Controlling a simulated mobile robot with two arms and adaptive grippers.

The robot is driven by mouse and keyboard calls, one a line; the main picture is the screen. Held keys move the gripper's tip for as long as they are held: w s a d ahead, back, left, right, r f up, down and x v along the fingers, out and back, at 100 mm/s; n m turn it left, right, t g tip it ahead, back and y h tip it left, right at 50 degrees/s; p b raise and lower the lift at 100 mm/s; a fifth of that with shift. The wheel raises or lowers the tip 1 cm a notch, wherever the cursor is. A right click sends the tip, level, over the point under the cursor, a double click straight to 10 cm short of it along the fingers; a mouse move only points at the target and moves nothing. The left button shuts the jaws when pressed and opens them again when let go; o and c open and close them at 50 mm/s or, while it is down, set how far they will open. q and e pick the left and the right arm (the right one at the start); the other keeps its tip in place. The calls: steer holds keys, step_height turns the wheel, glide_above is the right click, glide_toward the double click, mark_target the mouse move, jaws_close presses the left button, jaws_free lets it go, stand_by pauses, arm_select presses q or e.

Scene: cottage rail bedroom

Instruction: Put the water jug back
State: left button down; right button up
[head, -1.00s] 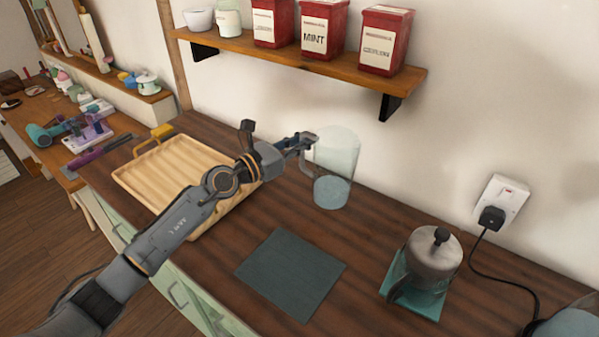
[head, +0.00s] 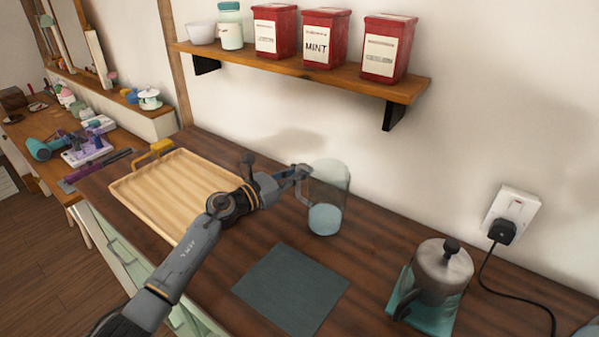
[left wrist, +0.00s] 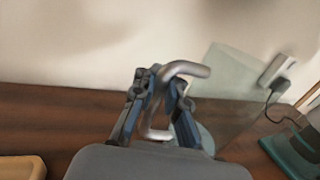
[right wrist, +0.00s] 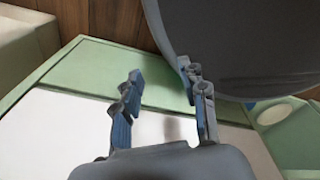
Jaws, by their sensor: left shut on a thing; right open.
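The water jug (head: 329,190) is clear glass with some water in the bottom. It is upright over the counter, behind the dark teal square mat (head: 290,289); I cannot tell whether its base touches the wood. My left gripper (head: 300,173) is shut on the jug's handle from the left. In the left wrist view the fingers (left wrist: 160,90) close around the pale handle (left wrist: 183,69), with the glass body (left wrist: 226,88) just to the right. My right gripper (right wrist: 165,100) is open and empty near pale green furniture, and is outside the head view.
A wooden tray (head: 133,189) lies left of the jug. A French press (head: 444,270) stands on a teal mat at right, near a plugged-in cord (head: 486,268). A shelf (head: 290,68) with red tins hangs above the back of the counter.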

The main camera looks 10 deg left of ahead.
arm_select(q)
steer(key=c, duration=1.9)
jaws_free()
steer(key=shift+f, duration=0.1)
steer(key=o, duration=0.5)
steer(key=shift+r, duration=0.25)
steer(key=b+v, duration=0.2)
steer(key=v, duration=1)
steer(key=shift+f, duration=0.1)
